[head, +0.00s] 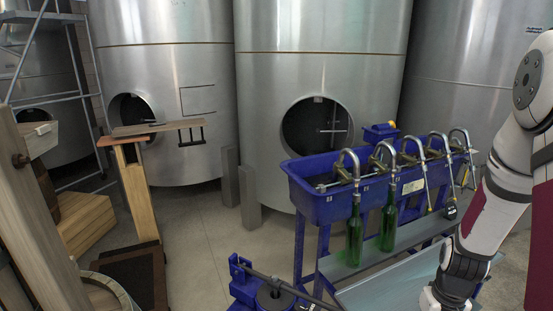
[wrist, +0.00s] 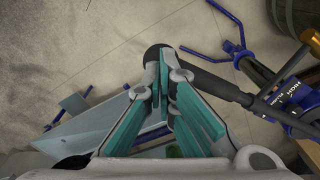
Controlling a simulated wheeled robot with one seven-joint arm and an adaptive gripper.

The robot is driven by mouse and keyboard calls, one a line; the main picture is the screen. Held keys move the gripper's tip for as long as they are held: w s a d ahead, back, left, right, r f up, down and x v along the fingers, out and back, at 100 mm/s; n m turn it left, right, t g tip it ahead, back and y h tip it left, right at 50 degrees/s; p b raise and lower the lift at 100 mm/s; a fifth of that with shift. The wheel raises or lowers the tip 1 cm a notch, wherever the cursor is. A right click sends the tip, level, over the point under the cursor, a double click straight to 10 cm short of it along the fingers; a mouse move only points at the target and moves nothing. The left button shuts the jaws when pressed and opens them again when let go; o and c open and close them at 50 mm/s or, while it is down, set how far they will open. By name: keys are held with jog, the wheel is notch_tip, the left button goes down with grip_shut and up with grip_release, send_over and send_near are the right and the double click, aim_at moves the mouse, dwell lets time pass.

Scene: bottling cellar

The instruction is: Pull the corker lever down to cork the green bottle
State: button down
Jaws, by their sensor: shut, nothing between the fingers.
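The blue corker (head: 243,285) stands at the bottom of the head view, cut off by the edge. Its dark lever (head: 318,299) slants down to the right. In the wrist view the lever (wrist: 215,83) runs from the corker frame (wrist: 290,97) at right to a dark rounded end at my fingertips. My gripper (wrist: 164,62) has teal-lined fingers, shut and empty, overlapping the lever's end; I cannot tell if they touch. Two green bottles, one at left (head: 355,232) and one at right (head: 388,222), stand upright under filler spouts.
The blue filler trough (head: 325,205) with several spouts stands behind the corker, with a grey shelf (head: 375,262) below. Steel tanks (head: 320,75) line the back. A barrel (head: 105,292) and wooden post are at left. Floor (head: 210,225) is clear in the middle.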

jog(key=shift+f, duration=0.4)
jog(key=shift+f, duration=0.1)
dwell(0.5)
notch_tip(320, 180, up, 9)
jog(key=p, duration=0.4)
jog(key=shift+p, duration=0.35)
jog(key=s+a+r+t, duration=0.1)
jog(key=s+a+r, duration=0.1)
jog(key=a+r, duration=0.45)
jog(key=s+a+r+n+t, duration=0.1)
jog(key=s+a+r+t, duration=0.15)
jog(key=r, duration=0.75)
jog(key=s+a+r+t, duration=0.1)
jog(key=s+a+r, duration=0.1)
jog(key=a+r, duration=0.45)
jog(key=s+a+r+n+t, duration=0.1)
jog(key=s+a+r, duration=0.2)
jog(key=s+r, duration=0.3)
jog(key=shift+s+r, duration=0.2)
jog(key=shift+s, duration=0.6)
